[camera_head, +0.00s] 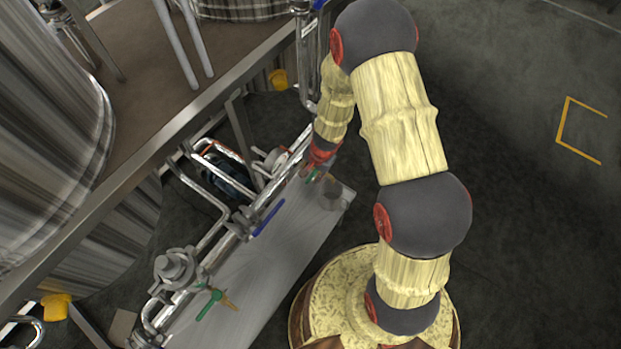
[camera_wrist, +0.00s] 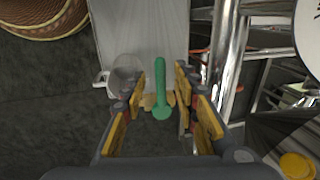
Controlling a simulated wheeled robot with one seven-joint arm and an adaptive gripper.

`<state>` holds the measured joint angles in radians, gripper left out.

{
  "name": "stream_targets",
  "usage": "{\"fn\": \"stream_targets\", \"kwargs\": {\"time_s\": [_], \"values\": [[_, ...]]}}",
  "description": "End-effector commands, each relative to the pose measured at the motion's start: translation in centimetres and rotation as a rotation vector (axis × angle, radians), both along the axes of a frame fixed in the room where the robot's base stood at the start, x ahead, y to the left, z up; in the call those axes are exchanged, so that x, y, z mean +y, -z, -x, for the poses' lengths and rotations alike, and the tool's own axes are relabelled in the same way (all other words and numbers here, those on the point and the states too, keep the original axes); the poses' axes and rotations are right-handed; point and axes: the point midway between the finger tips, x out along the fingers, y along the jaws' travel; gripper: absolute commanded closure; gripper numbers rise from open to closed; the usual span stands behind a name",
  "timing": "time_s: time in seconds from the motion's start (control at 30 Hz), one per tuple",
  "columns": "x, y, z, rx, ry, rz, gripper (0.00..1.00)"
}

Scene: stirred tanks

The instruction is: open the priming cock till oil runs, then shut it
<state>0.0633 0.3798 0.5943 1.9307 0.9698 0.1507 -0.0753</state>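A small cock with a green lever handle (camera_wrist: 160,82) and a brass body (camera_wrist: 150,101) is in the wrist view. The green handle also shows in the head view (camera_head: 313,175), just below my gripper (camera_head: 320,161). In the wrist view my gripper (camera_wrist: 161,92) is open, with one yellow-padded finger on each side of the green handle. There is a gap on both sides, and I see no contact. A second green-handled brass cock (camera_head: 209,303) is nearer, at the lower left. I see no oil running.
A clear cup (camera_wrist: 126,72) stands left of the cock; it is faint in the head view (camera_head: 331,194). A grey bench top (camera_head: 262,268) runs beneath steel pipework with a blue lever (camera_head: 268,218). Steel pipes (camera_wrist: 232,50) stand close right of my fingers. Dark floor lies open at right.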

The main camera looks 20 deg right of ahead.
Motion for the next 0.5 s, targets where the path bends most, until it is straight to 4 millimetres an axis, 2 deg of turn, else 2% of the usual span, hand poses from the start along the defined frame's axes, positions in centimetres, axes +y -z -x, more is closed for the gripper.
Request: {"fn": "stream_targets", "kwargs": {"time_s": [0.03, 0.17, 0.5], "values": [[0.08, 0.81, -0.15, -0.001, 0.000, -0.001, 0.70], [0.22, 1.57, -0.31, -0.001, 0.000, -0.001, 0.70], [0.25, 1.69, -0.34, -0.001, -0.001, 0.000, 0.71]]}}
